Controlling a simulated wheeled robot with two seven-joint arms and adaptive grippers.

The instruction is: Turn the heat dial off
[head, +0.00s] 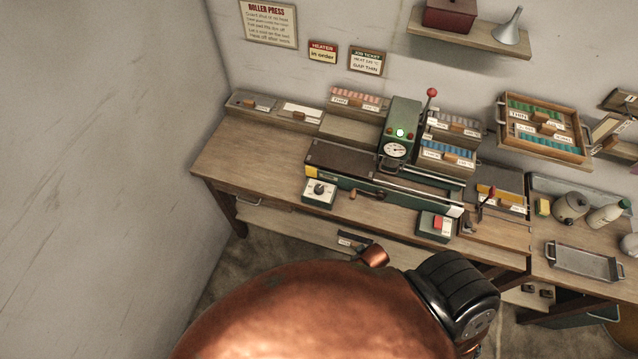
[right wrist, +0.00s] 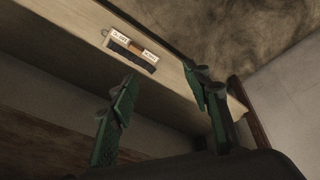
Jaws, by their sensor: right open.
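The heat dial (head: 319,188) is a dark round knob on a small pale-faced box at the front left of the roller press (head: 385,178). The dial's setting is too small to read. The green press column carries a round white gauge (head: 396,150) and a lit lamp. My right gripper (right wrist: 160,90) is open and empty in the right wrist view, beneath or beside a wooden shelf board, and the dial does not show there. My left gripper is not in view.
The wooden workbench (head: 255,150) has bare top at its left. A red-button box (head: 437,224) sits at the press's front right. The shelf board (right wrist: 60,45) bears a dark labelled holder (right wrist: 130,50). A metal tray (head: 583,262) lies at right.

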